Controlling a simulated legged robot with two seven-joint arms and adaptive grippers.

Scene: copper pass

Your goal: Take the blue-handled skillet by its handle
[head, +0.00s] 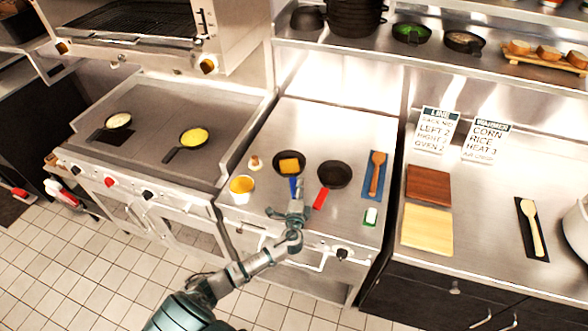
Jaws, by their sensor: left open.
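The blue-handled skillet (289,154) is small and dark and lies on the steel counter in the middle of the head view. A yellow-orange square piece (289,166) lies in it. Its blue handle (293,185) points toward me. My left gripper (290,206) is open at the near end of this handle, and its fingers hide the handle's tip. I cannot tell whether the fingers touch the handle or stand around it. My right gripper is not in view.
A red-handled skillet (335,174) lies close on the right, beside a wooden spoon on a blue mat (370,191). A yellow-filled cup (242,186) and a small shaker (255,162) stand on the left. A white-and-green item (371,216) lies near the front edge.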

